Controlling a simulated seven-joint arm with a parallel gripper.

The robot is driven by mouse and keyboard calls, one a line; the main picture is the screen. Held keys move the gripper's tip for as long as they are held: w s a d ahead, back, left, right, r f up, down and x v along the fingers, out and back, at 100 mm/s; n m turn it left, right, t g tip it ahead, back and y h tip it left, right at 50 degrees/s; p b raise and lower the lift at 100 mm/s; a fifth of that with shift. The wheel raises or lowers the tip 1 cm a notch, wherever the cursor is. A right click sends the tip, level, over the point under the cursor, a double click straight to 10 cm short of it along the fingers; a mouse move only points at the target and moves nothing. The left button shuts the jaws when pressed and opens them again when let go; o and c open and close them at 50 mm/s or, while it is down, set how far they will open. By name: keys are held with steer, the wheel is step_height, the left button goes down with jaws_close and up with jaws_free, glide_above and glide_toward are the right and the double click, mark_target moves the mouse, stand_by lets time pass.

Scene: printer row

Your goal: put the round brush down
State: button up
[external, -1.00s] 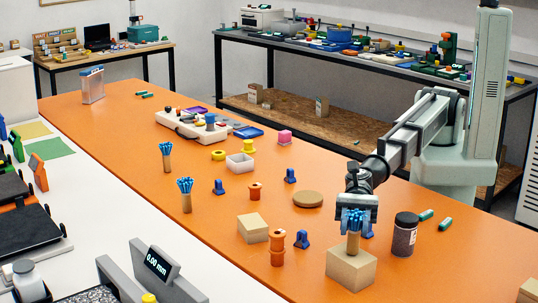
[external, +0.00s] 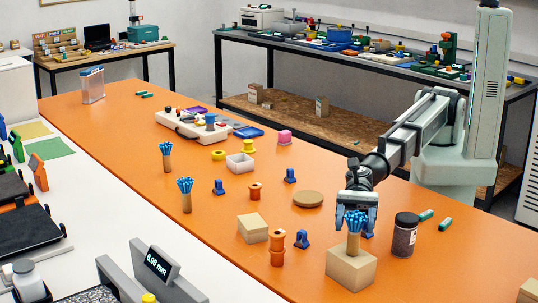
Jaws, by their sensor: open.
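A round brush with a tan handle and blue bristles (external: 355,222) stands upright, bristles up, on a tan block (external: 351,266) at the right front of the orange table. My gripper (external: 356,207) is open around or just behind the bristle end, its fingers pointing down. The bristles partly hide the fingers, and I cannot tell whether they touch the brush. Two similar brushes stand upright on the table, one at left centre (external: 186,194) and one farther back (external: 166,156).
A dark jar (external: 405,235) stands close to the right of the brush. Left of the block are stacked orange spools (external: 277,247), a blue clip-like piece (external: 302,239) and a low tan block (external: 252,228). A flat brown disc (external: 308,199) lies behind.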

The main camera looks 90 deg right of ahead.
steer(key=s+d, duration=0.1)
steer(key=d, duration=0.9)
steer(key=shift+s+d, duration=0.15)
steer(key=shift+s, duration=0.05)
